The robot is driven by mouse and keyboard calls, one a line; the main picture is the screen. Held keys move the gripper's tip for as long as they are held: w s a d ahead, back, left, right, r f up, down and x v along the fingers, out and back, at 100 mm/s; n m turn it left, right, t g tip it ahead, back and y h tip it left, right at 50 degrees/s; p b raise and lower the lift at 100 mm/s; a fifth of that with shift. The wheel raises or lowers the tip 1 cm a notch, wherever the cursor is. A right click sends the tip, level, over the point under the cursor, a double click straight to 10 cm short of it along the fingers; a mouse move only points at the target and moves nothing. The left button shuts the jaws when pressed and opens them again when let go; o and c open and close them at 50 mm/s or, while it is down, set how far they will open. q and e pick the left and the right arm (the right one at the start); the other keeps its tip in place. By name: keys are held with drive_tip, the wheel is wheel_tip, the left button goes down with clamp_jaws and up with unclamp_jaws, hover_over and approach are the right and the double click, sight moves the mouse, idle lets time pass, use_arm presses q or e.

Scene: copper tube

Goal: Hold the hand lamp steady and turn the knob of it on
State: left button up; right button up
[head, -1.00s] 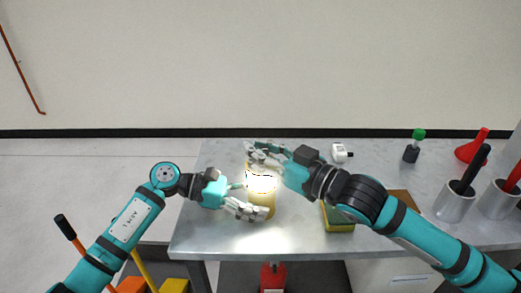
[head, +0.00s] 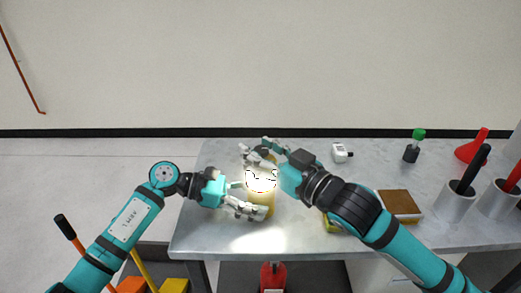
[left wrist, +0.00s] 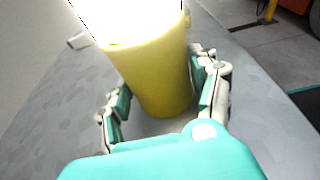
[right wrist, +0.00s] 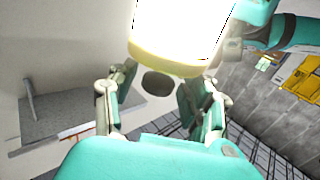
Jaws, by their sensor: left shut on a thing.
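The hand lamp (head: 267,205) stands upright on the table with a yellow body, and its upper part glows bright white. My left gripper (head: 252,199) is shut around the lamp's lower body; the left wrist view shows the yellow body (left wrist: 155,80) between its fingers. My right gripper (head: 254,148) is at the lamp's top, coming in from the right. In the right wrist view, a dark round knob (right wrist: 158,85) by the lamp's yellow rim (right wrist: 165,62) lies between my right fingers, which are apart with visible gaps beside the knob.
The grey table (head: 220,160) also holds a small white device (head: 341,152), a green-capped bottle (head: 413,145), a red funnel (head: 473,146), a brown-topped block (head: 400,205) and metal cups (head: 455,205) at the right. A yellow-green item (head: 331,225) is partly hidden by my right arm.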

use_arm(q)
drive_tip(key=shift+s+d, duration=0.1)
use_arm(e)
drive_tip(key=v, duration=1.2)
drive_tip(key=shift+d, duration=0.1)
use_arm(q)
drive_tip(key=o, duration=0.9)
drive_tip(key=shift+o, duration=0.2)
